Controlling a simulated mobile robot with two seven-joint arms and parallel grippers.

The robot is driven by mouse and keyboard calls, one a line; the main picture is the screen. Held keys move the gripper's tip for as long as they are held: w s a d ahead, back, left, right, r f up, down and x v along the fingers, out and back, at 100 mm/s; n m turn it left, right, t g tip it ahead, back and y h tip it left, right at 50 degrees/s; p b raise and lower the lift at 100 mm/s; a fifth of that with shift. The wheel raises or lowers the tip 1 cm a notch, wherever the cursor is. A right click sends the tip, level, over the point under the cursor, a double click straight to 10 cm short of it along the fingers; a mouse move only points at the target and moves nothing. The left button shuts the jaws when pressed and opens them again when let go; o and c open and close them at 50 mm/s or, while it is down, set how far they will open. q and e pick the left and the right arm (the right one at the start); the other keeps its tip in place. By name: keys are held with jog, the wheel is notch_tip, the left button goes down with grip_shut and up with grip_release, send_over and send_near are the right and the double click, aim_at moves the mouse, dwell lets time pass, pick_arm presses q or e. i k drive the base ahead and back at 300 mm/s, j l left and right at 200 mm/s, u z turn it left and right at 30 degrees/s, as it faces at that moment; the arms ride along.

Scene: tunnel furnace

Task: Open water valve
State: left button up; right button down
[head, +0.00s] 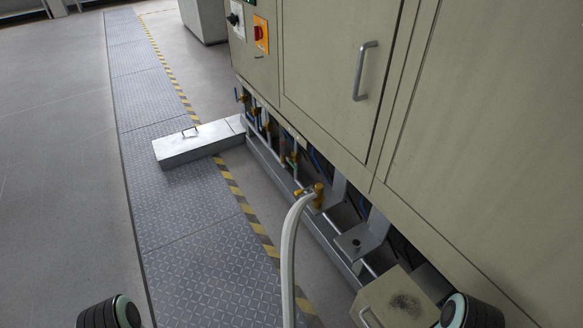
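Several small valves and pipe fittings sit in the low open gap under the beige furnace cabinet (335,80). The nearest is a brass valve (318,197), with a pale hose (288,250) running from beside it down to the bottom of the view.
A silver metal box (190,142) with a handle lies across the diamond-plate floor strip (195,250). A beige box (397,300) with a dark stain stands low at the bottom right. A red-and-yellow switch (260,33) is on the cabinet. The left floor is clear.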

aim_at(287, 159)
jog(key=i+j+z, duration=0.1)
jog(key=j+z, duration=0.15)
jog(key=z, duration=0.25)
jog(key=j+z, duration=0.3)
jog(key=z, duration=0.15)
jog(key=j+z, duration=0.35)
jog(key=z, duration=0.15)
jog(key=j+z, duration=0.9)
jog(key=j, duration=0.45)
jog(key=i+j+z, duration=0.1)
jog(key=j, duration=0.35)
